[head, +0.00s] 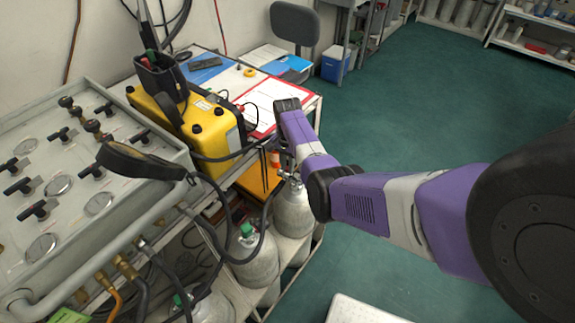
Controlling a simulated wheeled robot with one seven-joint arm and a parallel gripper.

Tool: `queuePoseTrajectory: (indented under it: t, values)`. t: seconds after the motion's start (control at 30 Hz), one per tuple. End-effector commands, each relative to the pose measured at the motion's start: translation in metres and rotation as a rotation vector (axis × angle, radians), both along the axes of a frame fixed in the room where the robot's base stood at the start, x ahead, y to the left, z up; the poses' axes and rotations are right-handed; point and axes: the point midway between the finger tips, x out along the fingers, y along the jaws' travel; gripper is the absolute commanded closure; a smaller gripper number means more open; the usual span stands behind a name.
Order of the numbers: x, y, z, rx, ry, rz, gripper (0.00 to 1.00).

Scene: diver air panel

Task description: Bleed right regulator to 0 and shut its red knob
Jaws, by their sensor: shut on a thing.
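My gripper (274,144) is at the end of my purple and grey arm, beyond the edge of the panel bench. It is small and partly hidden by my wrist. It appears shut on a small red knob (275,158), just above the right-hand gas cylinder (293,210). The regulator there and its gauge are mostly hidden behind my arm and black hoses, so no pressure reading can be made out. The grey air panel (75,180) on the left carries round gauges and black valve handles; its dials are too small to read.
Black hoses (225,250) loop between the panel and the cylinders. A green-topped cylinder (252,265) stands left of the right-hand one. A yellow case (205,125) with a black handset stands behind the panel, beside a red clipboard (275,103). The green floor (430,110) is clear to the right.

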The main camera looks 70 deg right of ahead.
Motion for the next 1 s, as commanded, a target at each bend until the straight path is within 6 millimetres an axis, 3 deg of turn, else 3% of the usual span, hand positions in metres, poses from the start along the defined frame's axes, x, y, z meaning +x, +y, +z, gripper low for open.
queuePoseTrajectory:
  t: [1.0]
  values:
    - [-0.0007,-0.0009,0.0003,0.0,0.0,0.925,1.0]
